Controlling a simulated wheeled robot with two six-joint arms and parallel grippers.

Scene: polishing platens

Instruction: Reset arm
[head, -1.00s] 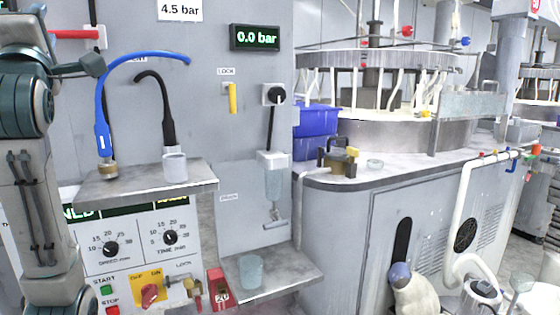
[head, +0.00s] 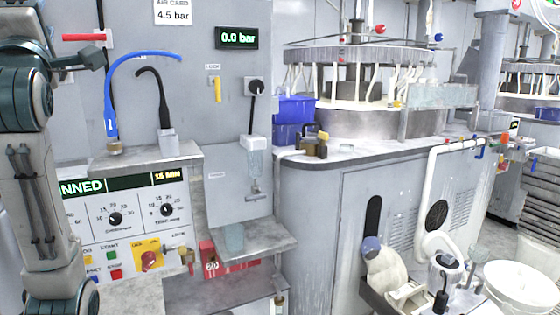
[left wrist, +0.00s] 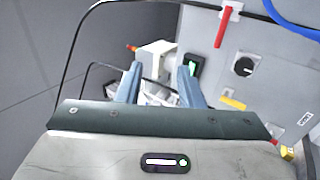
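My left arm stands along the left edge of the head view, its gripper (head: 92,57) raised in front of the grey wall panel and partly hidden by the arm. In the left wrist view the two blue-grey fingers of the left gripper (left wrist: 160,78) stand apart with nothing held between them. A small white device and a dark display with a green light show beyond the fingers. My right gripper is not in view.
A red lever (head: 84,37) and a blue hose (head: 108,95) are close to the left arm. A grey shelf (head: 130,158) juts out above the control panel (head: 138,215). A clear beaker (head: 234,237) stands on a lower shelf. The polishing machine (head: 345,165) is at the right.

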